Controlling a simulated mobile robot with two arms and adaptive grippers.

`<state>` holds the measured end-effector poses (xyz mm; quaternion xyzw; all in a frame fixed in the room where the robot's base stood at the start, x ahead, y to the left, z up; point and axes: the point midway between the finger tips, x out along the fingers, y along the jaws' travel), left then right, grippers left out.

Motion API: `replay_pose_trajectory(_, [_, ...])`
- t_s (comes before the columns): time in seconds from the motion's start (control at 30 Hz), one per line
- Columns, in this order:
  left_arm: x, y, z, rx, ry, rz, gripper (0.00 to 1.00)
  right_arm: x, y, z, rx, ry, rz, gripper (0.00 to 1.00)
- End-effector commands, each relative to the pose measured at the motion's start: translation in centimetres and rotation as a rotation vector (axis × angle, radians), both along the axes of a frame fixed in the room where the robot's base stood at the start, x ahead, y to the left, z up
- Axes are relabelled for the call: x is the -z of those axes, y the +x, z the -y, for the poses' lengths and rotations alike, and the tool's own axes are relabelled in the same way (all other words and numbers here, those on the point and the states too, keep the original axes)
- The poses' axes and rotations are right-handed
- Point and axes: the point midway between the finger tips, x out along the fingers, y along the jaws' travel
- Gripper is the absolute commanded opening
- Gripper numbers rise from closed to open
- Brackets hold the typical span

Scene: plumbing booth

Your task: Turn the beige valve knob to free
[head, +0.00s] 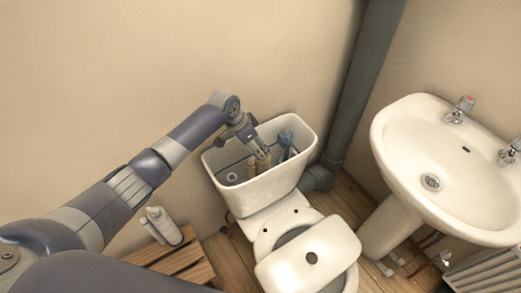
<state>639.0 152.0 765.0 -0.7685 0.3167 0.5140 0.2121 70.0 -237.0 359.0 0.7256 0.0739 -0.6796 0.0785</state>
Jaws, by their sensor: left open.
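The open white cistern (243,201) stands behind the toilet bowl. A beige, upright valve part (263,164) shows inside it, just below my left gripper; I take it for the beige valve knob. My left gripper (259,155) is open and reaches down into the cistern from the upper left. Its fingertips are at or very near the top of the beige part; I cannot tell whether they touch. The gripper partly hides the beige part. My right gripper is not in view.
A blue-grey fitting (286,138) stands in the cistern just right of my left gripper. The cistern walls surround the gripper closely. A dark pipe (358,90) runs behind at right, near a washbasin (393,150). White bottles (162,225) stand by a wooden slatted stand (178,262).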

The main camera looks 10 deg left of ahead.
Motion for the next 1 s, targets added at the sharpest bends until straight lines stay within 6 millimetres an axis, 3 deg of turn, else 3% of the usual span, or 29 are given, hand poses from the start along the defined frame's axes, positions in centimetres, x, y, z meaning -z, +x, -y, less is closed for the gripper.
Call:
replay_pose_trajectory(0.3, [3.7, 1.1, 1.1, -0.001, -0.002, 0.000, 0.60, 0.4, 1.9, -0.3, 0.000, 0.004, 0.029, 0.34])
replay_pose_trajectory(0.43, [4.3, 1.3, 1.3, 0.000, -0.001, 0.001, 0.60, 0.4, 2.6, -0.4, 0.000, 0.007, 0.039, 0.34])
replay_pose_trajectory(0.77, [4.5, 1.4, 1.3, 0.000, -0.001, 0.001, 0.60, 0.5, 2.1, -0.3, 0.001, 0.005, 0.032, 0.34])
replay_pose_trajectory(0.97, [4.5, 1.4, 1.3, 0.000, -0.001, 0.001, 0.17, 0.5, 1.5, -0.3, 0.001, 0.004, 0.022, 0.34])
replay_pose_trajectory(1.0, [4.5, 1.3, 1.3, 0.000, -0.001, 0.001, 0.16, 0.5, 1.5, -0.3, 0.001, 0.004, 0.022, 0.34])
